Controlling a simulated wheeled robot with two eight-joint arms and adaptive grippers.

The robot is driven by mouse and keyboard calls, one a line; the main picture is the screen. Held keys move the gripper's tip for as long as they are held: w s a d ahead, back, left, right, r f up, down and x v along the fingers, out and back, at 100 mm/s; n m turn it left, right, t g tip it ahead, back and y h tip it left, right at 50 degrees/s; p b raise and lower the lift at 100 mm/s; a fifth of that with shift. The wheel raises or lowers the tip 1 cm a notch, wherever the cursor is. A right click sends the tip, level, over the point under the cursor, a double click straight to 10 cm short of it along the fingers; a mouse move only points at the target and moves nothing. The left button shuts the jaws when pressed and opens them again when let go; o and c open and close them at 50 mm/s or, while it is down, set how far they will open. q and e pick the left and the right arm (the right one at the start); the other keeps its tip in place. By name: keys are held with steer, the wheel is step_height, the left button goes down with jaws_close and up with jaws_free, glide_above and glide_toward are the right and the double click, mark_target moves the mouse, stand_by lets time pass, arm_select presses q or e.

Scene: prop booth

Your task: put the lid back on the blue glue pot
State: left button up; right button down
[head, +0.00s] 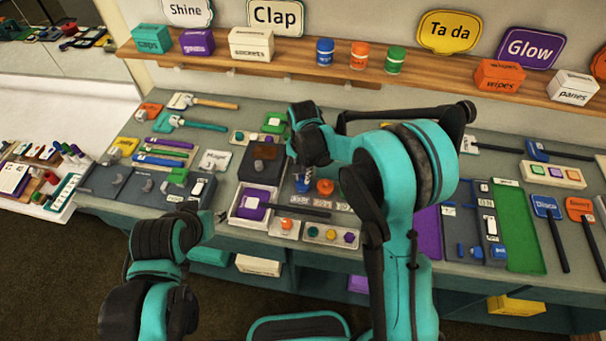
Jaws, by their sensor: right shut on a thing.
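A small blue thing that looks like the blue glue pot (302,187) stands on the workbench, just left of an orange pot (325,187). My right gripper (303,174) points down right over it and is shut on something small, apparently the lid. The fingers hide most of that piece, and I cannot tell whether it touches the pot. My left gripper (217,216) is low at the front edge of the bench, left of the white box. Its fingers are too small and dark to read.
A tray of coloured discs (331,236) and an orange disc on a white tile (286,226) lie in front. A dark brown block (262,160) stands behind left. The bench is crowded.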

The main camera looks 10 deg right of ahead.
stand_by(0.4)
steer(key=c, duration=1)
jaws_free()
steer(key=shift+o, duration=0.2)
steer(key=shift+r, duration=0.1)
steer(key=shift+r+p, duration=2.2)
steer(key=shift+r, duration=1.2)
jaws_close()
